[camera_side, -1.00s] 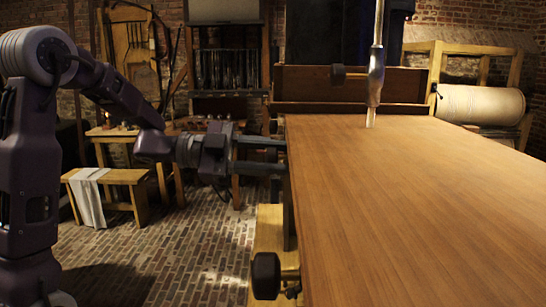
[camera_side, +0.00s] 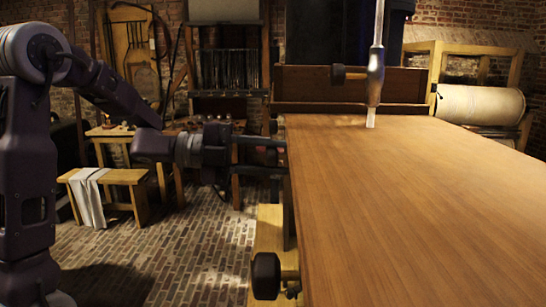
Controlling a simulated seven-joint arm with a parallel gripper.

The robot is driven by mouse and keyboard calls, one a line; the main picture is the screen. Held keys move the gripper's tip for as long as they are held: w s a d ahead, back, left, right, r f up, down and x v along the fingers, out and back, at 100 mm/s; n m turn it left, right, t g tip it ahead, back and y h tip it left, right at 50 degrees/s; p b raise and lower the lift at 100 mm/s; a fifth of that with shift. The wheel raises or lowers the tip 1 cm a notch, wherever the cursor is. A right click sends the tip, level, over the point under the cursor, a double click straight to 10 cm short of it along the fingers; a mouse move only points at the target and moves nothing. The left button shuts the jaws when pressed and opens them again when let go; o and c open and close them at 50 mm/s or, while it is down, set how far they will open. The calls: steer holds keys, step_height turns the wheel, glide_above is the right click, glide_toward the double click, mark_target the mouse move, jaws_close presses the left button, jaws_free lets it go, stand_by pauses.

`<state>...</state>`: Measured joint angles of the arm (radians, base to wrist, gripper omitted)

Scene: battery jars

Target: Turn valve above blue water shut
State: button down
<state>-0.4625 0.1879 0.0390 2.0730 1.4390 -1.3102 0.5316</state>
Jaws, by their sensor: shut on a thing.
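My gripper (camera_side: 264,156) reaches in from the left and its fingertips are at the left edge of the wooden table. It is shut on a small dark thing, perhaps a valve knob, mostly hidden between the fingers and the table edge. A black valve knob (camera_side: 266,275) on a metal fitting sticks out from the table's near left side, apart from my gripper. No blue water or jar can be made out.
The wooden tabletop (camera_side: 420,200) is bare. A wooden box (camera_side: 310,85) stands behind it. A low bench (camera_side: 120,178) with a cloth is at the left on the brick floor, and a large roll (camera_side: 480,103) is at the far right.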

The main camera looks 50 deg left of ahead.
stand_by(0.5)
steer(key=c, duration=1.3)
jaws_free()
steer(key=shift+o, duration=0.2)
steer(key=shift+a, duration=0.1)
steer(key=v, duration=0.7)
